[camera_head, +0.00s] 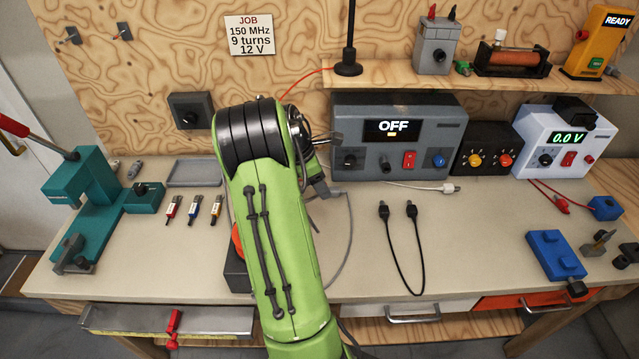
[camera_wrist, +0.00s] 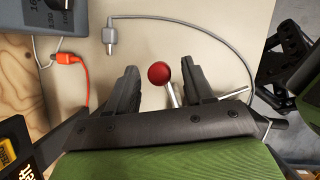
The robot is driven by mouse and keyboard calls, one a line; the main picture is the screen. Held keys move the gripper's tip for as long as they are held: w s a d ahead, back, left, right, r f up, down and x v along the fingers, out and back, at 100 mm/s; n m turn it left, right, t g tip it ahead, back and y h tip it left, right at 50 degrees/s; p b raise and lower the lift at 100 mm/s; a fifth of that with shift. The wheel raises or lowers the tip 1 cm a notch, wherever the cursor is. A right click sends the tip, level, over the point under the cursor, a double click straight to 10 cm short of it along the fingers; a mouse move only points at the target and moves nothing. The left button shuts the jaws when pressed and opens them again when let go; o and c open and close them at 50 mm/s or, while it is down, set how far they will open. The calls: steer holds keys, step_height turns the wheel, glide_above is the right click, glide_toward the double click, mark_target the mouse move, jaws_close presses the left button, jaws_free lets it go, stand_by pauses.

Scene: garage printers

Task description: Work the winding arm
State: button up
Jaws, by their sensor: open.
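In the wrist view, a red ball knob (camera_wrist: 158,75) sits on a thin metal rod (camera_wrist: 171,97), in line with the gap between my fingers. It looks like the handle of the winding arm, but the depth between it and the fingertips is unclear. My gripper (camera_wrist: 160,82) is open, one dark finger on each side of the knob, and does not grip it. In the head view my green arm hides most of this spot; a dark base with an orange-red part (camera_head: 237,242) shows at the arm's left edge.
A grey box reading OFF (camera_head: 450,140) stands behind my gripper. A grey cable (camera_wrist: 215,22) loops across the bench in the wrist view. A teal lever press (camera_head: 85,185) stands at left. A black lead (camera_head: 420,250) lies on the right, with bare bench around it.

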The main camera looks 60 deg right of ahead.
jaws_close()
steer(key=shift+r, duration=0.1)
stand_by(0.4)
steer(key=shift+s+a+m+g+y+p, duration=0.15)
steer(key=shift+s+a+m+y+p, duration=0.45)
steer(key=shift+m, duration=1.4)
steer(key=shift+s+a+m+g+y+p, duration=0.25)
steer(key=shift+a+m+y+p, duration=0.75)
steer(key=shift+m, duration=1)
steer(key=shift+s+a+m+g+y+p, duration=0.1)
steer(key=shift+s+a+m+y+p, duration=0.65)
steer(key=shift+m, duration=1.25)
steer(key=shift+w+a, duration=0.25)
steer(key=shift+w, duration=0.1)
jaws_free()
